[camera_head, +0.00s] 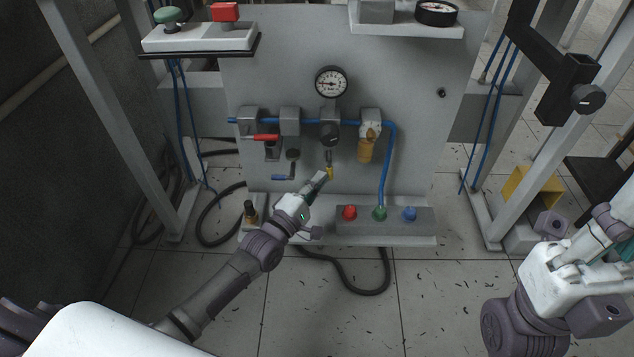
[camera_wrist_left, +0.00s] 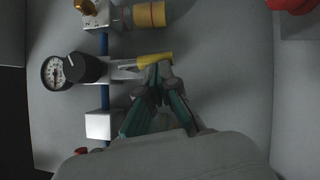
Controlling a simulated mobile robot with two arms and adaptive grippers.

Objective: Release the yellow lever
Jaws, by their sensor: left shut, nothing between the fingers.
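The yellow lever (camera_head: 330,172) hangs on the front of the grey panel, below the regulator under the round gauge. In the left wrist view the yellow lever (camera_wrist_left: 155,59) lies just beyond my fingertips. My left gripper (camera_head: 322,177) reaches up to it from below. In the left wrist view the fingertips of my left gripper (camera_wrist_left: 159,71) are together, with nothing between them, at or very near the lever; I cannot tell whether they touch it. My right arm is at the right edge; its fingers do not show clearly.
A red-handled valve (camera_head: 266,138) and a blue-handled valve (camera_head: 283,177) are left of the lever. A yellow-brown cylinder (camera_head: 367,147) and a blue hose (camera_head: 388,160) are to its right. A box with red, green and blue buttons (camera_head: 385,228) sits below. Black hoses lie on the floor.

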